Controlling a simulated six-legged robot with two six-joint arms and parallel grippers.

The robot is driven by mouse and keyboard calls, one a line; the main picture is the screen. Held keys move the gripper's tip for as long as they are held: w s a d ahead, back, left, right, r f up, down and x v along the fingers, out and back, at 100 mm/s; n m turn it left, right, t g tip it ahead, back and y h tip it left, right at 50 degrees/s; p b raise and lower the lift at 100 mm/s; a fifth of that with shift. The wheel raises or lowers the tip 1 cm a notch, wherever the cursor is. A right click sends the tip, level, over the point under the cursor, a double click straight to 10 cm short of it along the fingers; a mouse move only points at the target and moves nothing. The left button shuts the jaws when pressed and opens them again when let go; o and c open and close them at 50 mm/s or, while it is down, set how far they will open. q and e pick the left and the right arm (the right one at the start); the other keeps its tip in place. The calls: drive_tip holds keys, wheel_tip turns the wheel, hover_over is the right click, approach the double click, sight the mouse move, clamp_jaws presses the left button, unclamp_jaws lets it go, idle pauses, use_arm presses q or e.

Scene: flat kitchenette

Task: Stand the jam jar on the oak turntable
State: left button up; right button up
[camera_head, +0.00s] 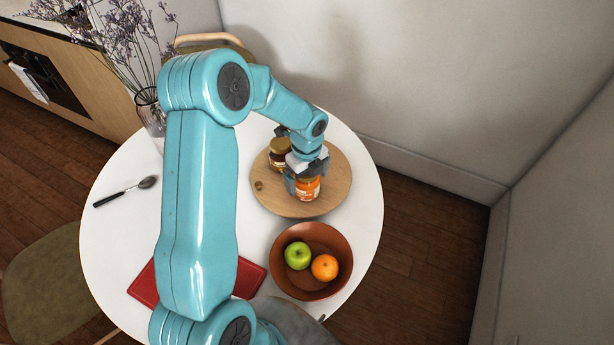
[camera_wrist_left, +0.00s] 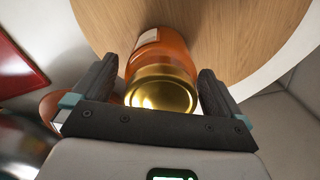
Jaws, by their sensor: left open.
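The orange jar (camera_head: 307,189), which I take to be the jam jar, has a pale label. My left gripper (camera_head: 306,174) is over the jar from above, open, with one finger on each side. The wrist view shows a gap at the right finger of the gripper (camera_wrist_left: 157,72); contact at the left finger is hard to tell. My right gripper is not in view.
A dark jar with a gold lid (camera_head: 280,152) stands on the turntable behind the orange one. A brown bowl (camera_head: 285,273) with an apple and an orange sits in front. A red flat item (camera_head: 145,286), a spoon (camera_head: 125,190) and a vase (camera_head: 150,112) share the white table (camera_head: 110,225).

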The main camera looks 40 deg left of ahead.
use_arm(q)
wheel_tip(320, 180, up, 12)
idle(0.4)
idle(0.3)
